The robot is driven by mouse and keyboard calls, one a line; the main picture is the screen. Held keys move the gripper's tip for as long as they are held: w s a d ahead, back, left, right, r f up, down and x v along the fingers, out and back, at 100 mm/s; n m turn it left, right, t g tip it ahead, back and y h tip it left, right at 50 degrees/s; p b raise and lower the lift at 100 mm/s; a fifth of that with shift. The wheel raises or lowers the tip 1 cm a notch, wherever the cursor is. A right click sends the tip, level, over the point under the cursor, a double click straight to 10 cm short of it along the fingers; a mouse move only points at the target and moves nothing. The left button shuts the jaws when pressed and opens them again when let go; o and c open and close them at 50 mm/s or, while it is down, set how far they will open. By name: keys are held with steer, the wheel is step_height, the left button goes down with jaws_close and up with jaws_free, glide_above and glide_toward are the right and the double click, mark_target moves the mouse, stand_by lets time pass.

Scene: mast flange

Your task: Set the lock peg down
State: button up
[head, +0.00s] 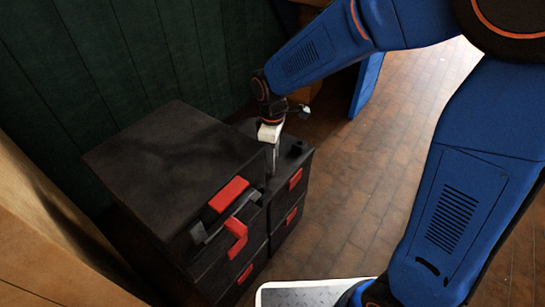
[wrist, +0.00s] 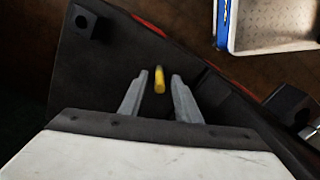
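My gripper (head: 272,158) points down over the top of the smaller black box (head: 293,165). In the wrist view its two grey fingers (wrist: 159,80) are apart. The lock peg (wrist: 159,82), a short yellow rod, shows between them, with a gap on each side, so neither finger appears to touch it. The peg seems to be at the dark box top, but I cannot tell whether it stands or lies there. The peg cannot be made out in the head view.
A larger black case (head: 165,165) with red latches (head: 229,194) stands close to the left of the gripper. A small black block (wrist: 83,22) sits on the box top. A pale tray (wrist: 270,28) is off to the right. Brick floor (head: 360,180) is clear.

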step_height(320, 180, up, 12)
steer(key=shift+f, duration=0.2)
steer(key=shift+d, duration=0.1)
steer(key=s+d+r+m+t, duration=0.1)
steer(key=s+d+r+m, duration=0.25)
steer(key=d, duration=0.45)
steer(key=s+d+r+m+t, duration=0.15)
steer(key=s+d+m, duration=0.3)
steer(key=d, duration=0.45)
steer(key=s+d+f+m+t, duration=0.1)
steer(key=s+d+m+t, duration=0.1)
steer(key=s+d+m, duration=0.5)
steer(key=shift+s+d+f, duration=0.4)
steer(key=shift+s+d, duration=1.15)
steer(key=shift+s, duration=1.15)
